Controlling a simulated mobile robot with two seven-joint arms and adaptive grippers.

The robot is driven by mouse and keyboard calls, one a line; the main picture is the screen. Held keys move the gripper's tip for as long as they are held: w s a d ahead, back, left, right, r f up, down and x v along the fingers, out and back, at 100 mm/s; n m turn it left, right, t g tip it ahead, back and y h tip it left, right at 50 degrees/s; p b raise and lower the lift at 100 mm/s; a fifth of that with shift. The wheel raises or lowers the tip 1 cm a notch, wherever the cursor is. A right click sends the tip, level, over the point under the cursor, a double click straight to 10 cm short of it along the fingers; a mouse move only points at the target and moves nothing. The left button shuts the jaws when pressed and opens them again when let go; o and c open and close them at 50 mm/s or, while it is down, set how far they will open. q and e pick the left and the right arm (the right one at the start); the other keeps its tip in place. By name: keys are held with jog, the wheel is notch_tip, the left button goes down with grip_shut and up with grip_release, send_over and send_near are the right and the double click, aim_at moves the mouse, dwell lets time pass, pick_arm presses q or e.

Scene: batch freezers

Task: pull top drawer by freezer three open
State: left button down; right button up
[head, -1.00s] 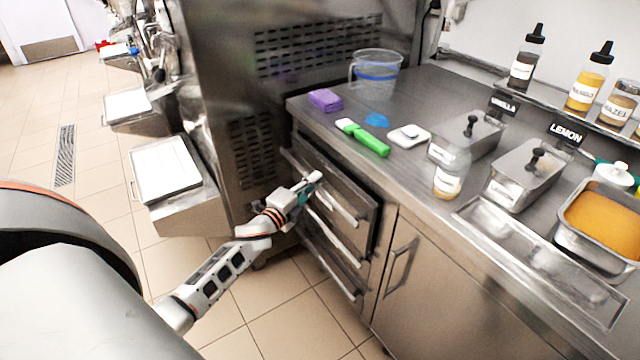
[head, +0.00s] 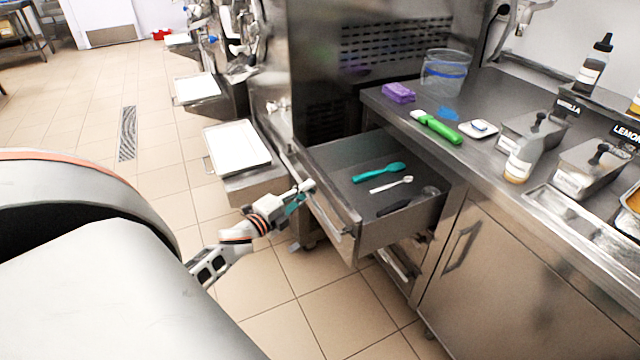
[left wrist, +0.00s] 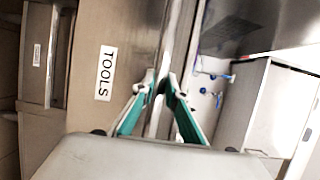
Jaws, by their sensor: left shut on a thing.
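The top drawer (head: 372,238) is pulled well out of the steel counter beside the freezer (head: 320,60). Inside it lie a teal spatula (head: 379,172), a white spoon (head: 391,184), a dark-handled tool (head: 394,207) and a clear round item. My left gripper (head: 303,190) is at the drawer front, shut on the bar handle (head: 328,215). In the left wrist view the teal-padded fingers (left wrist: 160,92) close around the handle, next to a TOOLS label (left wrist: 105,73) on the drawer front. My right gripper is not in view.
Lower drawers (head: 397,265) and a cupboard door (head: 490,280) are shut. On the counter (head: 480,95) are a purple sponge pack (head: 398,92), a green-handled scraper (head: 440,128), a clear jug (head: 443,72) and a bottle (head: 522,158). Tiled floor (head: 330,310) in front is clear.

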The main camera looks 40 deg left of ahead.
pick_arm(q)
jog(key=s+a, duration=0.3)
jog(key=s, duration=0.5)
jog(key=s+a, duration=0.3)
jog(key=s, duration=0.4)
jog(key=shift+s+a, duration=0.25)
jog(key=shift+s, duration=0.1)
jog(key=c, duration=2)
grip_release()
jog(key=s, duration=1.2)
jog(key=shift+s, duration=0.1)
